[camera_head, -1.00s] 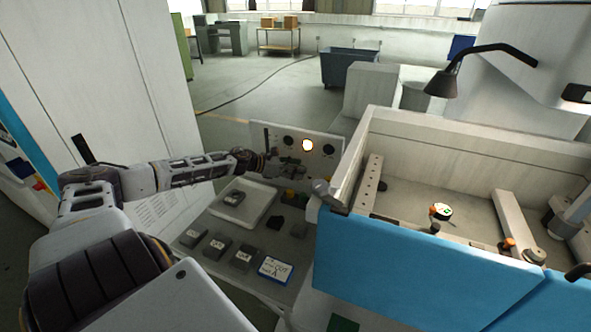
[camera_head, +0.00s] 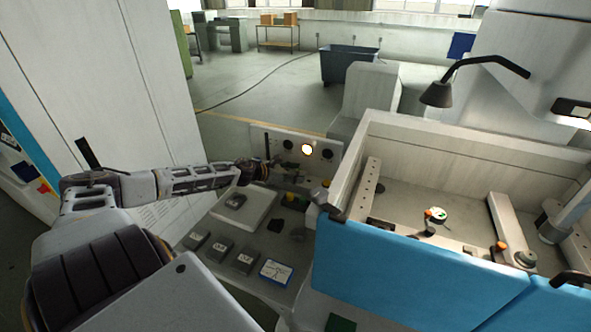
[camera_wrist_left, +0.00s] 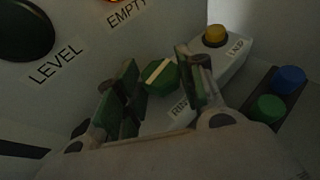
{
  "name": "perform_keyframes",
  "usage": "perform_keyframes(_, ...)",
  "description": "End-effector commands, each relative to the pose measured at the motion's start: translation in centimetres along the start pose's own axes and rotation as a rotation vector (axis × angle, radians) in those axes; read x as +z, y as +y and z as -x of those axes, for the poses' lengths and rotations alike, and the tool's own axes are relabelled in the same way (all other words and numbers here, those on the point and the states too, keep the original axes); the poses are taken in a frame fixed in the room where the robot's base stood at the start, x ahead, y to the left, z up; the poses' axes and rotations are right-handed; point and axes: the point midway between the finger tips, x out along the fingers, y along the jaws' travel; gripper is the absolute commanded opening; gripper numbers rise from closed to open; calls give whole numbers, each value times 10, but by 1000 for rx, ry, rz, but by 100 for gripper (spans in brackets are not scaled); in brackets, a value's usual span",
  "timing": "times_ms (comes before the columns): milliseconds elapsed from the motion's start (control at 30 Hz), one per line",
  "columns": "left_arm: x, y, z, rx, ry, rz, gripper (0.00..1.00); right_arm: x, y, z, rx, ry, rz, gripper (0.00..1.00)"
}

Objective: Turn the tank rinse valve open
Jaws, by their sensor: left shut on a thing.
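The tank rinse valve shows in the left wrist view as a green faceted knob (camera_wrist_left: 161,77) with a pale stripe lying slanted across its face. A partly covered label starting "RIN" is beside it. My left gripper (camera_wrist_left: 158,90) has one finger on each side of the knob and is shut on it. In the head view my left gripper (camera_head: 262,172) is small and dark, in front of the upright control panel (camera_head: 275,138); the knob cannot be made out there. My right gripper is not in view.
A yellow button (camera_wrist_left: 215,36) labelled "LOAD" is close to the right finger; blue (camera_wrist_left: 290,79) and green (camera_wrist_left: 269,108) buttons lie farther right. A lit lamp (camera_head: 306,150) is on the panel. A tray (camera_head: 243,214) lies below the arm, and the blue-fronted tank (camera_head: 400,265) stands to the right.

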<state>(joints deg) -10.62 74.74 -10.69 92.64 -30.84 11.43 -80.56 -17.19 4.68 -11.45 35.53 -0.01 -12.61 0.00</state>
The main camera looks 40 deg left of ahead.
Motion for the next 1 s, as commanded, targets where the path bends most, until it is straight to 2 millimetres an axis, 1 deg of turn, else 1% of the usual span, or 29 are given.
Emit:
perform_keyframes(33,3,-1,1,15,0,8,15,-1,0,8,-1,0,0,0)
perform_keyframes(400,4,-4,1,143,0,58,15,-3,-3,29,-4,1,-2,0)
perform_keyframes(700,4,-6,0,255,-1,105,15,-4,-3,41,-4,1,-2,0)
perform_keyframes(1000,3,-8,-2,374,-2,155,15,-5,-2,47,-3,1,-1,0)
